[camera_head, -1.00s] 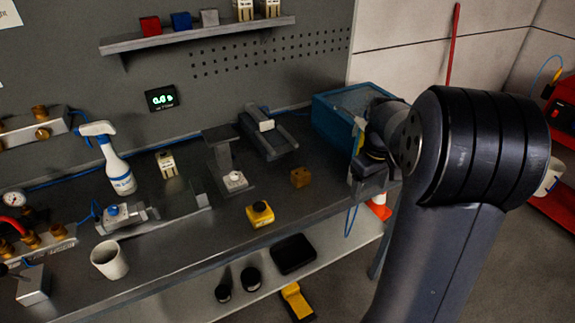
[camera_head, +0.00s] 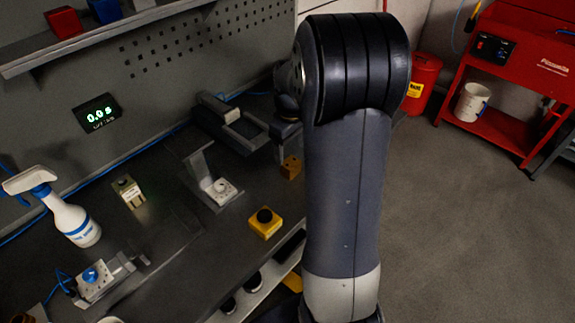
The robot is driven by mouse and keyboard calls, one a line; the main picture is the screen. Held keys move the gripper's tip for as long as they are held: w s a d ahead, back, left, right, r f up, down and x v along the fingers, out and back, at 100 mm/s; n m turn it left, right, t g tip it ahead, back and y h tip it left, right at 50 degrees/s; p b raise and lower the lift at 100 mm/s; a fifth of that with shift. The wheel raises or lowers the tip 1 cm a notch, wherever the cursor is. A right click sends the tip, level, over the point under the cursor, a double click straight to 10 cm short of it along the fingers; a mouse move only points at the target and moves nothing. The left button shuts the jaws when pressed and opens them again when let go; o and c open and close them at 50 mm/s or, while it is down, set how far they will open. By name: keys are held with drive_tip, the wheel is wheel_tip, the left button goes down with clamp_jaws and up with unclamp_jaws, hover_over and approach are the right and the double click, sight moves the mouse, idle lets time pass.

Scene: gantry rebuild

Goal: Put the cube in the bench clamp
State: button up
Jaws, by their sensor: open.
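A small brown-orange cube (camera_head: 291,167) sits on the dark bench top, just left of my arm. My gripper (camera_head: 287,142) is mostly hidden behind my arm. Its visible part is just above and behind the cube, and it is open, with nothing seen in it. Whether it touches the cube cannot be told. A grey vise-like clamp (camera_head: 243,133) with a pale block lies on the bench against the back wall, left of my gripper. Another metal fixture with a blue knob (camera_head: 91,275) is at the lower left. Which of these is the bench clamp is not certain.
A yellow button box (camera_head: 265,223) and a grey stand (camera_head: 211,181) are left of the cube. A spray bottle (camera_head: 67,215) and a small labelled block (camera_head: 128,190) stand farther left. A shelf (camera_head: 110,33) holds coloured cubes. A red cart (camera_head: 510,75) stands right, beyond open floor.

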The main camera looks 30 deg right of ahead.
sight(291, 162)
wheel_tip(291, 162, down, 7)
drive_tip(key=shift+r+p, duration=0.2)
drive_tip(key=shift+p, duration=0.4)
drive_tip(key=c, duration=1.2)
drive_tip(key=shift+c, duration=0.6)
drive_tip(key=shift+r, duration=0.15)
